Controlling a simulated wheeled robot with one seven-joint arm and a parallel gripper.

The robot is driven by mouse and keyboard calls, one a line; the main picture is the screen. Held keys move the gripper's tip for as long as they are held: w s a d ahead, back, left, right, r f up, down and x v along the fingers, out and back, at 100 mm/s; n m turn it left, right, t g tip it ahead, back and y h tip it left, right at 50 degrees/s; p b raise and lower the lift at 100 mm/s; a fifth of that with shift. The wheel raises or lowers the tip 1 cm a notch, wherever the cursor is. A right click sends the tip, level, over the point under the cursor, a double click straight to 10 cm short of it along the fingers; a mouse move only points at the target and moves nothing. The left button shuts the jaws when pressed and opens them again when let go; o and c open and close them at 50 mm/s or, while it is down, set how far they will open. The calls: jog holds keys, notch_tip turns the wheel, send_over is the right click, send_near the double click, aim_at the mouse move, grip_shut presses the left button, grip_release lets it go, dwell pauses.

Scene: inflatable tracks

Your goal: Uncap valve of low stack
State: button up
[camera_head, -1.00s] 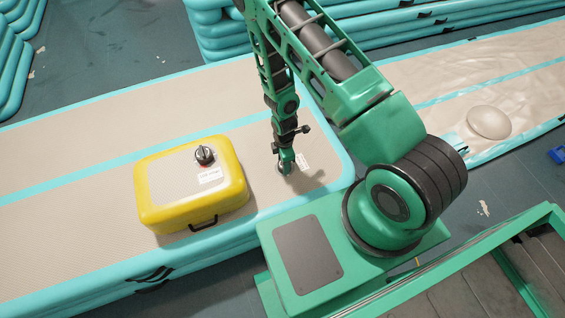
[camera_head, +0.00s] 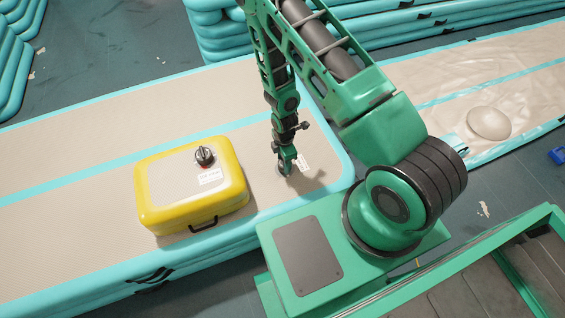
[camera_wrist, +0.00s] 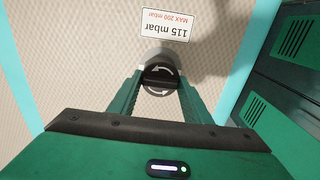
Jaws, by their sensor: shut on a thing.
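The low stack (camera_head: 100,120) is a beige inflatable track with turquoise edges. Its valve cap (camera_wrist: 159,80) is a round black cap with white curved arrows and a ridge across it. It sits near the stack's end in the wrist view. My gripper (camera_wrist: 158,84) points down over it with the two green fingers closed on either side of the cap. In the head view my gripper (camera_head: 286,169) is low at the stack surface and hides most of the valve. A pale round rim shows behind the cap in the wrist view.
A label (camera_wrist: 165,25) beside the valve reads 115 mbar, MAX 200 mbar. A yellow case (camera_head: 165,200) with a black knob stands on the stack to the left. A flatter, wrinkled track (camera_head: 520,75) with a round bulge lies at the right. More stacked tracks (camera_head: 215,30) stand behind.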

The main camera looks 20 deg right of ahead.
jog(key=shift+r, duration=1.65)
